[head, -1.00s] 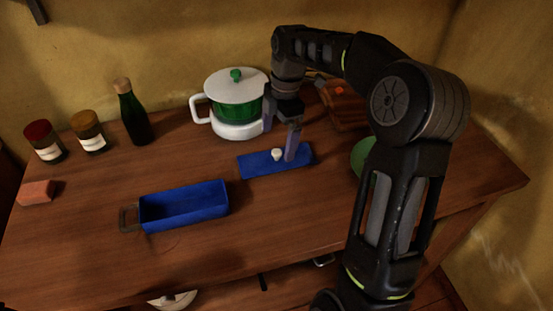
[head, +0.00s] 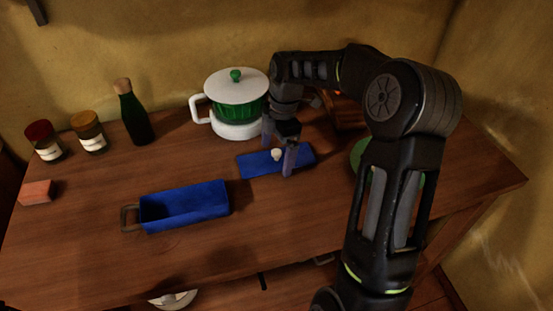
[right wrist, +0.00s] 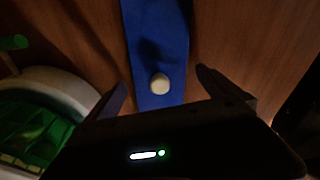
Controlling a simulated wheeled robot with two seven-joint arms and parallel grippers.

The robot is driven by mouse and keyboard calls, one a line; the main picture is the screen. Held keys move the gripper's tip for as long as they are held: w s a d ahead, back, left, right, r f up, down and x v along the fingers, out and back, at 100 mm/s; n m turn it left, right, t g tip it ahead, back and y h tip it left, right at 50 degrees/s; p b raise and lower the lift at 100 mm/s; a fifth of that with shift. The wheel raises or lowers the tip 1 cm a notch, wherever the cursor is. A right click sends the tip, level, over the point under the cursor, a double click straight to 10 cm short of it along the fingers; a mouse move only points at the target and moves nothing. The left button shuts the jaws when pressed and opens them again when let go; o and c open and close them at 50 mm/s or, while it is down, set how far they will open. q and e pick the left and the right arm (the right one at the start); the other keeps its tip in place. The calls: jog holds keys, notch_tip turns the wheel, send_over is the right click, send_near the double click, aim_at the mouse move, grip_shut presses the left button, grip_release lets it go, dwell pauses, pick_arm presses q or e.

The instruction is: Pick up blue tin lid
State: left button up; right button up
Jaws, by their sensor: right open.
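The blue tin lid (head: 253,166) lies flat on the wooden counter, with a small white knob (head: 277,154) on its top. In the right wrist view the lid (right wrist: 156,35) runs up the middle and its knob (right wrist: 159,83) sits between the fingers. My right gripper (head: 279,156) is open and low over the lid, its fingers on either side of the knob with nothing held. It also shows in the right wrist view (right wrist: 160,85). The open blue tin (head: 185,207) stands left of and nearer than the lid. My left gripper is not in view.
A white and green pot (head: 237,103) stands just behind the lid. A green bottle (head: 133,117), two jars (head: 88,132) and a reddish block (head: 37,192) are at the left. A green round item (head: 359,153) is partly hidden by my right arm. The front middle counter is clear.

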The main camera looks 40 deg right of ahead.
jog(key=shift+s+a, duration=0.1)
jog(key=shift+s, duration=0.05)
grip_shut()
dwell(1.1)
